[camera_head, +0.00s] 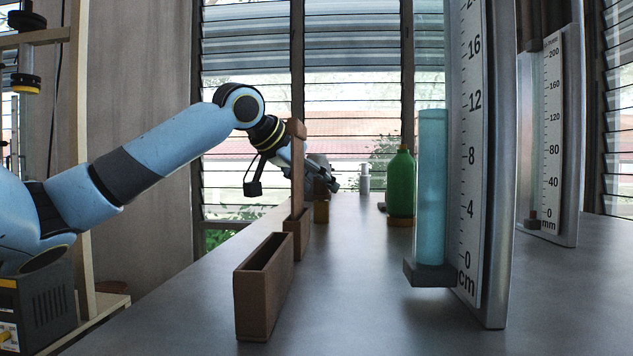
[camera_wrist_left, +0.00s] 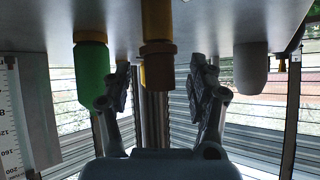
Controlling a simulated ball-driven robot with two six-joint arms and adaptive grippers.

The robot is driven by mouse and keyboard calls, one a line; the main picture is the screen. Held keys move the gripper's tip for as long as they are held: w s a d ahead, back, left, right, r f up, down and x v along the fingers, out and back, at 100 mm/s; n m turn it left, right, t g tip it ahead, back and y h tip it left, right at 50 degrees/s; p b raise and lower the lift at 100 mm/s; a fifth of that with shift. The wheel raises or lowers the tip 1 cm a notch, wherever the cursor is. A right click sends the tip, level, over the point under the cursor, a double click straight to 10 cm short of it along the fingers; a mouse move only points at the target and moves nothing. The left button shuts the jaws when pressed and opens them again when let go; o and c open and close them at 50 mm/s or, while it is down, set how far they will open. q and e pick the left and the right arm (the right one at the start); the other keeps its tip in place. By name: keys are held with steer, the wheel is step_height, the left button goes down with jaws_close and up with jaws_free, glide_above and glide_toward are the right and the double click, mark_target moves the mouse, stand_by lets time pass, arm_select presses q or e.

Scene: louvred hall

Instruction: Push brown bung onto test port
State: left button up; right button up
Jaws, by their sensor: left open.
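My left gripper (camera_head: 328,180) reaches over the far part of the table. In the left wrist view, which is upside down, its two fingers (camera_wrist_left: 161,85) stand apart. A brown collar-like piece (camera_wrist_left: 158,48) on an amber cylinder (camera_wrist_left: 157,17) lies in line with the gap between the fingers. I see no finger touching it. A further amber part (camera_wrist_left: 158,74) shows past the brown piece. Which of these is the bung and which the test port I cannot tell. In the head view an amber-brown base (camera_head: 321,212) shows below the gripper, its top hidden. My right gripper is out of view.
A brown open-topped box (camera_head: 262,290) and a tall brown post (camera_head: 297,180) stand left of centre. A green bottle (camera_head: 401,182), blue cylinder (camera_head: 431,185) and scale boards (camera_head: 470,150) stand right. A pale bottle (camera_head: 364,179) stands behind. The central table (camera_head: 350,290) is clear.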

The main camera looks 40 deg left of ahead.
arm_select(q)
steer(key=s+r, duration=0.3)
steer(key=r, duration=0.3)
steer(key=shift+p, duration=0.3)
steer(key=shift+s+r, duration=0.1)
steer(key=shift+r, duration=0.15)
